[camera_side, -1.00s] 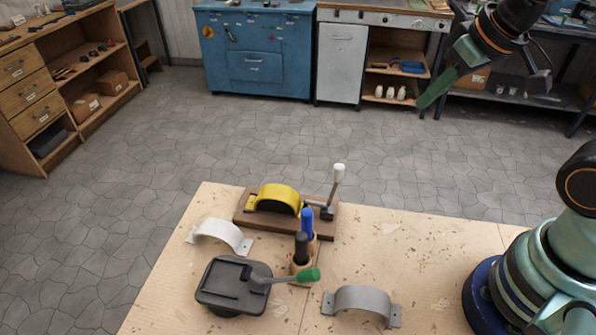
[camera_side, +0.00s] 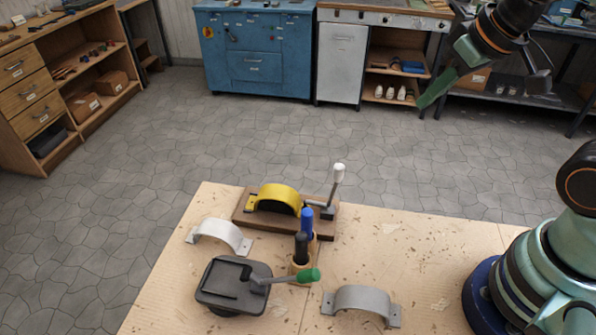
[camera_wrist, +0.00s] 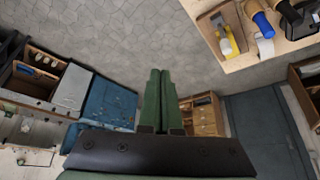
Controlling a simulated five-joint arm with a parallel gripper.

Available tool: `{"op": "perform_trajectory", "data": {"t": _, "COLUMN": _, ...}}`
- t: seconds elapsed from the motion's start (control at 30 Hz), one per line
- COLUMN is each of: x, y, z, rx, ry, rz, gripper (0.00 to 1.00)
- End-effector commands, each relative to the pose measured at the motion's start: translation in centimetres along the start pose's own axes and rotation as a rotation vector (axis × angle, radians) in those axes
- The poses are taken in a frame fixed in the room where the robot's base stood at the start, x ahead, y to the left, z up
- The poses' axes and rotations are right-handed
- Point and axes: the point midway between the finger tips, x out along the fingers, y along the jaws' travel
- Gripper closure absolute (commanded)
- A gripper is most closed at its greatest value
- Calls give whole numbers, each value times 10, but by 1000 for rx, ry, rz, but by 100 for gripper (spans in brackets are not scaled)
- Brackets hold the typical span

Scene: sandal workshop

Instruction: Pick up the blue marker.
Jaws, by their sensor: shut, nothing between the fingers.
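The blue marker (camera_side: 307,222) stands upright in a small wooden holder (camera_side: 300,272) on the workbench in the side view. A black marker (camera_side: 301,247) stands in front of it and hides its lower part. In the wrist view a blue shape (camera_wrist: 263,24) at the upper right appears to be the blue marker. My gripper (camera_side: 424,103) is raised high at the upper right of the side view, far from the marker and above the bench. Its green fingers (camera_wrist: 157,72) lie together in the wrist view, shut and empty.
A yellow strap clamp with a white-knobbed lever (camera_side: 339,174) stands behind the holder. Curved metal brackets (camera_side: 222,232) (camera_side: 362,298) lie left and right. The bench top (camera_side: 430,255) is clear toward my base.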

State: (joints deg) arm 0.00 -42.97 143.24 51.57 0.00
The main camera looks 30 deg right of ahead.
Motion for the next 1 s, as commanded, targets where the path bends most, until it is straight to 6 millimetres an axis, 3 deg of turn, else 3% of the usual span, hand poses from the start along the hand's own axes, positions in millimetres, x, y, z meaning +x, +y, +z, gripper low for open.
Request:
{"op": "perform_trajectory", "data": {"t": 0.03, "x": 0, "y": 0, "z": 0, "rx": 0, "ry": 0, "rz": 0, "gripper": 92}}
{"op": "perform_trajectory", "data": {"t": 0.17, "x": 0, "y": 0, "z": 0, "rx": 0, "ry": 0, "rz": 0, "gripper": 43}}
{"op": "perform_trajectory", "data": {"t": 0.2, "x": 0, "y": 0, "z": 0, "rx": 0, "ry": 0, "rz": 0, "gripper": 39}}
{"op": "perform_trajectory", "data": {"t": 0.47, "x": 0, "y": 0, "z": 0, "rx": -2, "ry": 0, "rz": 0, "gripper": 39}}
{"op": "perform_trajectory", "data": {"t": 0.63, "x": 3, "y": -15, "z": -5, "rx": -114, "ry": -39, "rz": -25, "gripper": 39}}
{"op": "perform_trajectory", "data": {"t": 0.77, "x": 11, "y": -48, "z": -13, "rx": -353, "ry": -113, "rz": -78, "gripper": 39}}
{"op": "perform_trajectory", "data": {"t": 1.0, "x": 32, "y": -129, "z": -17, "rx": -903, "ry": -253, "rz": -210, "gripper": 39}}
